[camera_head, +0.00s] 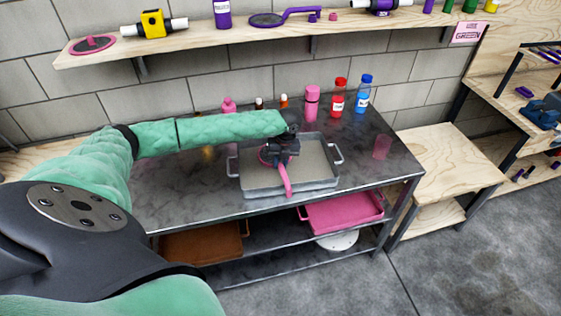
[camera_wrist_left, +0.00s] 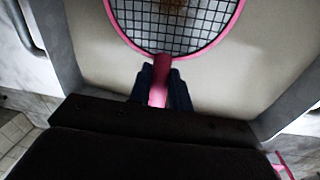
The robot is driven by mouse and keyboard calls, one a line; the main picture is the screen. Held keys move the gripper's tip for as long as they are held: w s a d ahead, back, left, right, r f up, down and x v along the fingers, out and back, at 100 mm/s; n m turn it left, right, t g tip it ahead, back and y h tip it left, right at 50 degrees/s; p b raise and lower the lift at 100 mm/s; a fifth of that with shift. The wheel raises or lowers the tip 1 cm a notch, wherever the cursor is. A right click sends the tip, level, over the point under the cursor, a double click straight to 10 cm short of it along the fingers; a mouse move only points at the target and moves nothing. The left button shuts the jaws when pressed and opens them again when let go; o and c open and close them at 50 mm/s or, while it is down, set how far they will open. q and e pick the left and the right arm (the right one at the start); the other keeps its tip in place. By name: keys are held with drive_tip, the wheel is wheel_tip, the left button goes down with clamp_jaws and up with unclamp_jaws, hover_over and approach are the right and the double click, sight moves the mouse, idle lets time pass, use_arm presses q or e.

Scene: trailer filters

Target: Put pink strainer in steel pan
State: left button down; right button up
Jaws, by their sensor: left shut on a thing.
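The pink strainer has a round rim with a dark mesh and a pink handle. In the head view its handle (camera_head: 287,182) points toward the front of the pan, and much of its round part is hidden by my gripper. In the left wrist view the strainer (camera_wrist_left: 180,52) lies over the pale pan floor. My left gripper (camera_head: 281,160) is shut on the strainer's handle, which also shows between the fingers in the wrist view (camera_wrist_left: 158,88). The grey steel pan (camera_head: 318,183) with side handles stands on the dark table. I cannot tell whether the strainer touches the pan floor.
The dark table (camera_head: 190,197) holds a pink bottle (camera_head: 312,102), a red bottle (camera_head: 337,98), a blue bottle (camera_head: 363,92) and a pink cup (camera_head: 382,147). A pink tray (camera_head: 345,212) lies on the lower shelf. A wooden wall shelf (camera_head: 200,39) runs above.

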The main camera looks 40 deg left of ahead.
use_arm(q)
drive_tip(key=c, duration=1.3)
unclamp_jaws()
drive_tip(key=shift+r, duration=0.15)
use_arm(e)
drive_tip(key=shift+a, duration=0.15)
use_arm(q)
drive_tip(key=shift+d+r+b, duration=0.1)
drive_tip(key=shift+r+b, duration=0.3)
drive_tip(key=shift+r, duration=0.25)
wheel_tip(320, 180, up, 12)
drive_tip(key=w+d+b, duration=0.1)
drive_tip(key=b, duration=0.3)
drive_tip(key=shift+f, duration=0.2)
use_arm(e)
drive_tip(key=w+a+r, duration=0.4)
drive_tip(key=w+r, duration=0.1)
drive_tip(key=r, duration=0.3)
drive_tip(key=shift+r, duration=0.2)
